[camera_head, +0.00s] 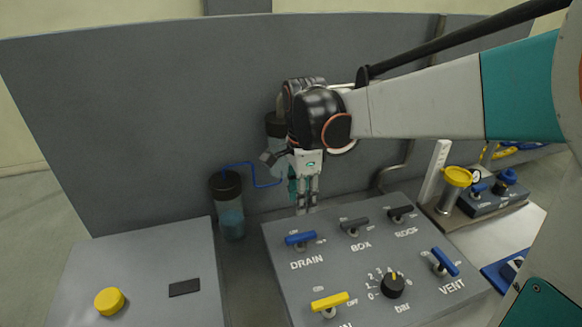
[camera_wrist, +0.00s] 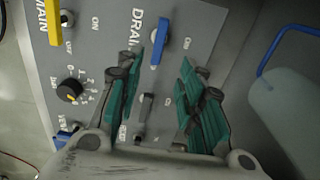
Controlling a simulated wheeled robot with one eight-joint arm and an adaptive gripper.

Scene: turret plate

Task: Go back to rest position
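My gripper (camera_head: 306,208) points down above the back edge of the grey control panel (camera_head: 278,262), close to the blue DRAIN handle (camera_head: 300,238) and the grey BOX handle (camera_head: 354,224). In the wrist view my gripper (camera_wrist: 162,68) has its two teal-padded fingers spread apart with nothing held between them. The DRAIN handle (camera_wrist: 160,38) lies ahead of the fingertips there, and the BOX handle (camera_wrist: 145,108) shows in the gap below the fingers. I cannot tell how high the fingertips are over the panel.
The panel also bears a dark ROCS handle (camera_head: 400,212), blue VENT handle (camera_head: 445,262), yellow handle (camera_head: 330,302) and black knob (camera_head: 393,285). A grey wall (camera_head: 140,130) rises behind.

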